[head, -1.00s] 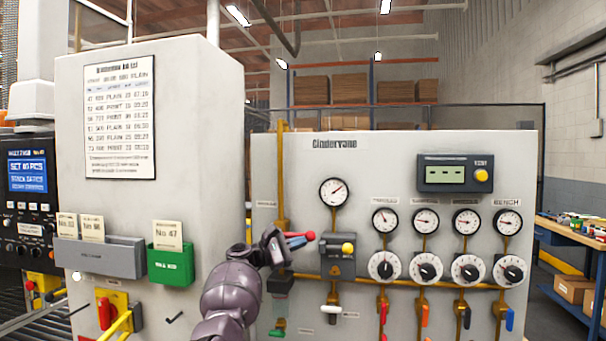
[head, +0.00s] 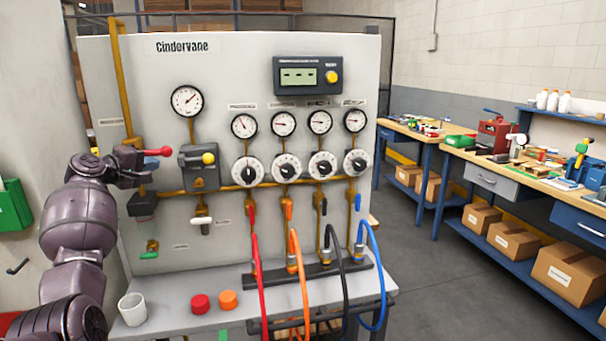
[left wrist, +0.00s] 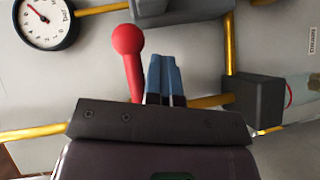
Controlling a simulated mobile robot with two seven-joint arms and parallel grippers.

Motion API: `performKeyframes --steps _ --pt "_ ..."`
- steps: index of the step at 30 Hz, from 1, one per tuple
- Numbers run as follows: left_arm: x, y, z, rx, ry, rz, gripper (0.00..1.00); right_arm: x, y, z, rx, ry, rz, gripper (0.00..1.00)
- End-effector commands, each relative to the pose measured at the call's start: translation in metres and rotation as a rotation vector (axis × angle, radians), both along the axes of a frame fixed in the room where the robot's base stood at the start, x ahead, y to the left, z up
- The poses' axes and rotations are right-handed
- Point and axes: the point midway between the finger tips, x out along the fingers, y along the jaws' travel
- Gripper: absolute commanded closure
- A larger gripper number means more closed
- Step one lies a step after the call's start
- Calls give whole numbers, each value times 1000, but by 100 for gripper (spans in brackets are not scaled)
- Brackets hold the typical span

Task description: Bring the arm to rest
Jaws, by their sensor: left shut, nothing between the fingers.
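My left arm comes in from the left in the head view, and my left gripper (head: 138,160) is at the upper left of the grey Cindervane panel (head: 225,75). A lever with a red ball end (head: 165,152) sticks out right beside it and partly overlaps it in the picture. In the left wrist view my gripper's two blue fingers (left wrist: 164,78) are shut together with nothing between them. The red ball lever (left wrist: 128,42) stands just left of them there; I cannot tell whether they touch. My right gripper is not in view.
A grey box with a yellow knob (head: 208,158) is close to the right of the gripper. Gauges, dials and coloured hoses (head: 262,275) fill the panel's right part. A white cup (head: 132,309) and red and orange buttons stand on the ledge below. Open floor (head: 440,290) lies right.

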Motion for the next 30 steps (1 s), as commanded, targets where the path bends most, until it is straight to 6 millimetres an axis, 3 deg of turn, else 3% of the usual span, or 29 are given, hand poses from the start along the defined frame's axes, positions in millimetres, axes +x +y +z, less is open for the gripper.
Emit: performKeyframes --steps 1,8,17,20,25,30 --pt "-6 20 232 26 -465 245 100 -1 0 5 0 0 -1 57" --pt "-20 19 163 447 -504 390 100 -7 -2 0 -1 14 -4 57" --pt "-58 -4 44 917 -517 437 100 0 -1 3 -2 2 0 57" --pt "-76 -17 -2 1037 -509 418 100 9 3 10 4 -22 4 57" --pt "-113 -38 -77 1203 -498 368 100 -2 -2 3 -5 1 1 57" --pt "-159 -59 -145 1323 -481 303 100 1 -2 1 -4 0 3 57"
